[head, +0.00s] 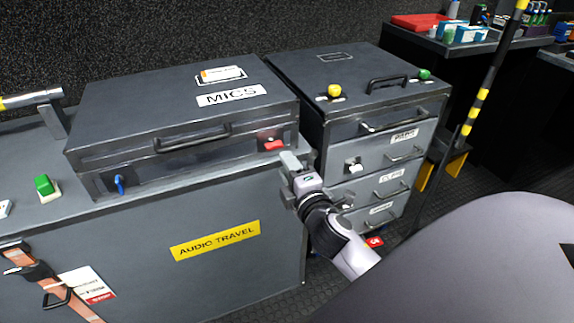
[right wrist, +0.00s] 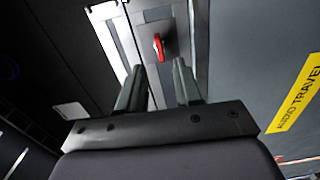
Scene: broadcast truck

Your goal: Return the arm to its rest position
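My right arm (head: 330,232) reaches in from the lower right of the head view. Its gripper (head: 290,163) is beside the front right corner of the dark MICS case (head: 185,100), just below and right of the red latch (head: 273,145). In the right wrist view the two fingers (right wrist: 160,88) stand apart with nothing between them. The red latch (right wrist: 158,46) shows beyond the fingertips, with a visible gap. My left gripper is in neither view.
The MICS case is shut and lies on the AUDIO TRAVEL trunk (head: 150,262); its blue latch (head: 119,184) is at the left. A drawer cabinet (head: 345,135) stands close right of the gripper. A striped pole (head: 478,100) stands farther right.

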